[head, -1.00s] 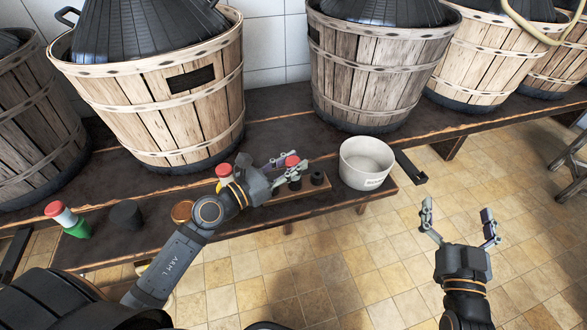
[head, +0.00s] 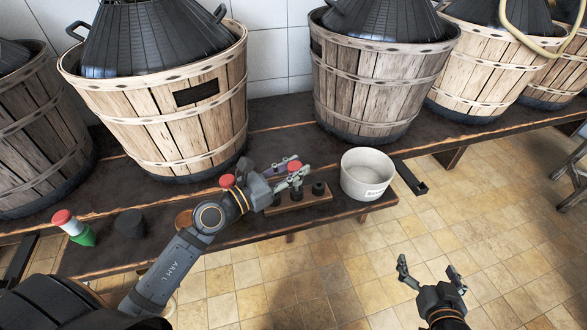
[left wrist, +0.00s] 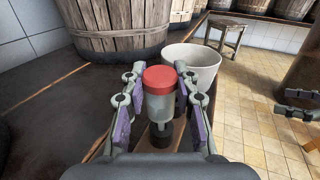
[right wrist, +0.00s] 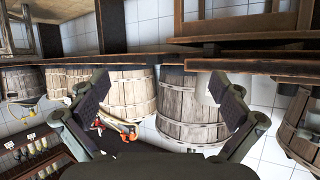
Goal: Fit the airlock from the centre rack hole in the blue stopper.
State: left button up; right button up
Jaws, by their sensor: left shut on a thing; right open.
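My left gripper (head: 283,178) is shut on an airlock with a red cap (head: 295,165) at the wooden rack (head: 290,204). In the left wrist view the airlock (left wrist: 159,100) stands upright between the fingers, its clear body above a black ring on the rack. I cannot tell whether it is still seated or slightly lifted. A black piece (head: 319,188) sits at the rack's right end. A dark stopper-like cylinder (head: 130,223) stands on the left of the bench; no clearly blue colour shows. My right gripper (head: 428,270) is open and empty over the floor.
A white tub (head: 367,175) stands right of the rack. Another red-capped piece (head: 227,181) is partly hidden by my left arm. A red-capped airlock in a green stopper (head: 78,232) is at far left. Large wooden baskets (head: 170,110) with dark demijohns line the back of the bench.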

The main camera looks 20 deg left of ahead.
pick_arm(q)
jog(key=shift+s+r+p, duration=0.2)
jog(key=shift+r+p, duration=0.3)
jog(key=shift+r, duration=0.2)
pick_arm(e)
jog(key=s+a+f+g+p, duration=0.1)
jog(key=s+f+g, duration=0.7)
jog(key=s+f, duration=0.45)
notch_tip(320, 180, up, 8)
jog(key=s+d+g+h+p, duration=0.1)
jog(key=s+d+g+p, duration=0.2)
jog(key=p, duration=0.4)
pick_arm(q)
jog(key=s+r+p, duration=0.1)
jog(key=s+r, duration=0.3)
jog(key=s, duration=0.2)
jog(key=s+d+r+p, duration=0.1)
jog(key=s+r+p, duration=0.1)
jog(key=s+r, duration=0.3)
jog(key=s, duration=0.2)
jog(key=shift+s+r, duration=0.15)
jog(key=shift+s, duration=0.15)
pick_arm(e)
notch_tip(320, 180, down, 11)
jog(key=d+g, duration=0.1)
jog(key=shift+w+d+h, duration=0.15)
jog(key=shift+d+h, duration=0.15)
jog(key=shift+d, duration=0.1)
